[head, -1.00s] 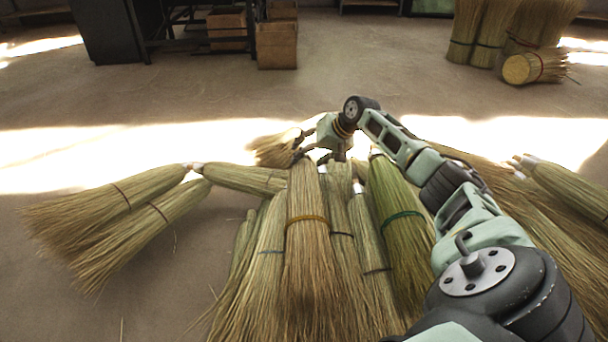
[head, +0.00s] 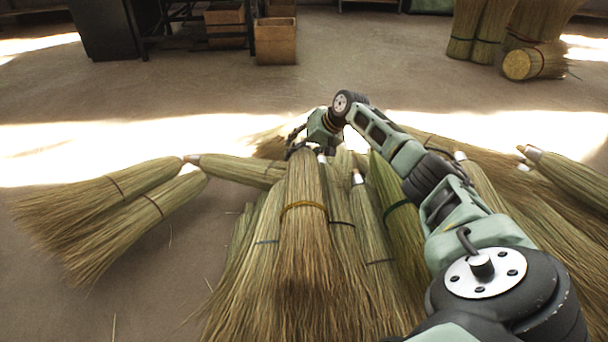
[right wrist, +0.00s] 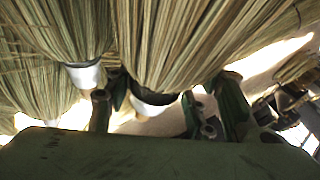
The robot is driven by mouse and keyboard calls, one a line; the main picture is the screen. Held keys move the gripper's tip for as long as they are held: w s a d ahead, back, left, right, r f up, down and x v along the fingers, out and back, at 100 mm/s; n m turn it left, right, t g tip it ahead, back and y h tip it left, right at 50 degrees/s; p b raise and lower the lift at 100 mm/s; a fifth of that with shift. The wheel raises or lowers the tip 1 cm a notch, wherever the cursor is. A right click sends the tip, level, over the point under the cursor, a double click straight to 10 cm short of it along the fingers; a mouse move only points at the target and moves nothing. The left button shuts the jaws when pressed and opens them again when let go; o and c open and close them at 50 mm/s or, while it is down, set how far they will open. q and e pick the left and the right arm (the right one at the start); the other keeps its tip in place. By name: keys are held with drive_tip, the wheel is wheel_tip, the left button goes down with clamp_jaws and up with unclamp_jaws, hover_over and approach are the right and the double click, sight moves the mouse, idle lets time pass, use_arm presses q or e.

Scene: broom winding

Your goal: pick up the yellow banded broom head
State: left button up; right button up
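The yellow banded broom head (head: 304,240) lies in the middle of the row, its bristles toward me and its narrow neck pointing away. A yellow band (head: 303,205) goes around it. My right gripper (head: 312,148) is at its neck, reached from the right over the other brooms. In the right wrist view, the broom head (right wrist: 195,45) comes down between the fingers of the gripper (right wrist: 150,112), with its pale collar between them. The fingers look open, with small gaps beside the collar. Their contact is partly hidden. My left gripper does not show in the head view.
Dark-banded broom heads lie close on both sides, including a green-banded one (head: 400,215) under my right arm. Two brooms (head: 125,210) lie apart at left. Wooden crates (head: 275,40) and standing broom bundles (head: 490,30) are far back. The floor between is clear.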

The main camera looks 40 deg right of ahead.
drive_tip(key=shift+s+f, duration=0.15)
drive_tip(key=shift+f, duration=0.05)
drive_tip(key=c, duration=0.9)
drive_tip(key=shift+c, duration=0.2)
drive_tip(key=shift+r, duration=0.15)
